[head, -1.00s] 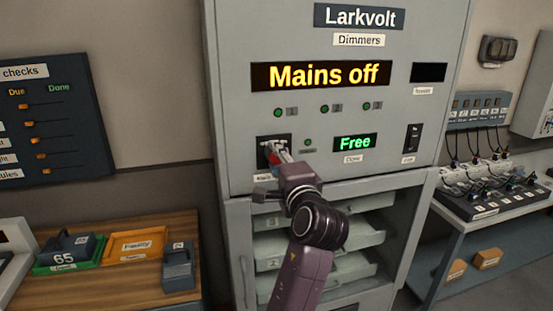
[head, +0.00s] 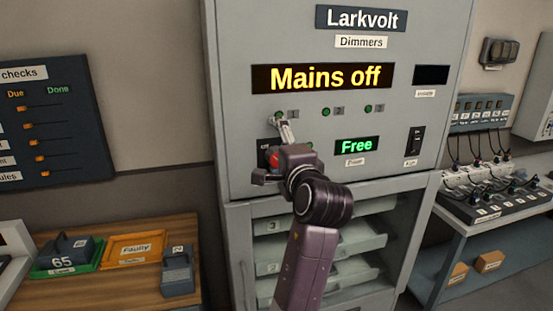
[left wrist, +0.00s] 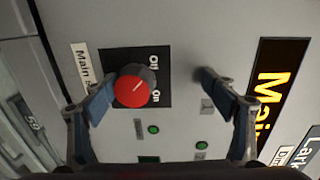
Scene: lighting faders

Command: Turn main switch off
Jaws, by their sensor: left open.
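The main switch, a red-faced knob (left wrist: 132,90) on a black plate (left wrist: 111,55) marked Off and On, shows in the left wrist view. In the head view it is mostly hidden behind my left gripper (head: 282,128). There the gripper is in front of the grey Larkvolt cabinet (head: 235,120). In the left wrist view the gripper's fingers (left wrist: 165,95) are spread wide and hold nothing. The knob lies between them, nearer one finger, and whether that finger touches it I cannot tell. The display (head: 322,78) reads "Mains off". My right gripper is not in view.
A green "Free" display (head: 357,146) and a black rocker switch (head: 415,141) are on the panel to the right. Below are cabinet shelves (head: 345,248). A wooden table (head: 120,290) with trays stands at left, a bench (head: 455,230) with plugged cables at right.

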